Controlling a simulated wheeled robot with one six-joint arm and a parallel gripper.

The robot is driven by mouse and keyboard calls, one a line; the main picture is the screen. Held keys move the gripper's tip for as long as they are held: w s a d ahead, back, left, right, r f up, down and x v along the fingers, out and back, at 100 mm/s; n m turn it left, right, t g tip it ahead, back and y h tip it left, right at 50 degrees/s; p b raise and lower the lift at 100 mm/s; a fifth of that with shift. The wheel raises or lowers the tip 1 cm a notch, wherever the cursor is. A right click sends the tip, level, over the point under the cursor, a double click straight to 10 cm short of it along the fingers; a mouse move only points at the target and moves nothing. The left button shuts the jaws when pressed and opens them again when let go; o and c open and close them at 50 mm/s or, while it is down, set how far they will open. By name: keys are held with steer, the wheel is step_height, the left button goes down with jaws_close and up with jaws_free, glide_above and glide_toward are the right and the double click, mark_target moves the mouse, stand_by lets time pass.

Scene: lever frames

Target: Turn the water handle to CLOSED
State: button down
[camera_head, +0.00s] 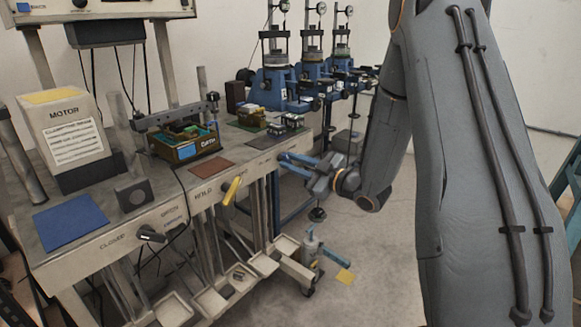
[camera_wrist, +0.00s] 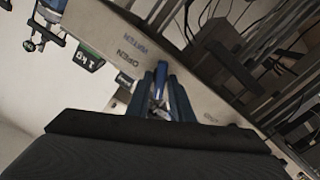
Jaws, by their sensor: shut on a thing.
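The water handle (camera_wrist: 160,81) shows in the wrist view as a small blue lever on the bench's front panel. The printed words WATER (camera_wrist: 146,48) and OPEN (camera_wrist: 128,58) are beside it. My gripper (camera_wrist: 163,88) is shut on the handle, with a finger on each side of it. In the head view my gripper (camera_head: 289,163) reaches the bench front from the right. There the handle is mostly hidden by the fingers, and I cannot tell its exact angle. The handle's CLOSED mark is not readable in either view.
A yellow lever (camera_head: 232,190) by the word HOLD and a black knob (camera_head: 150,235) stick out of the same front. Blue presses (camera_head: 275,85) stand at the back. A bottle (camera_head: 311,242) stands below the bench.

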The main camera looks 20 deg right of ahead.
steer(key=shift+a+n+b, duration=0.1)
steer(key=shift+n+b, duration=0.6)
steer(key=shift+n, duration=0.8)
steer(key=shift+r, duration=0.1)
steer(key=shift+s, duration=0.1)
steer(key=c, duration=1.8)
jaws_free()
steer(key=shift+a, duration=0.1)
steer(key=shift+o, duration=0.2)
steer(key=shift+s+d, duration=0.2)
steer(key=shift+d, duration=0.1)
steer(key=v, duration=0.7)
steer(key=shift+b, duration=0.4)
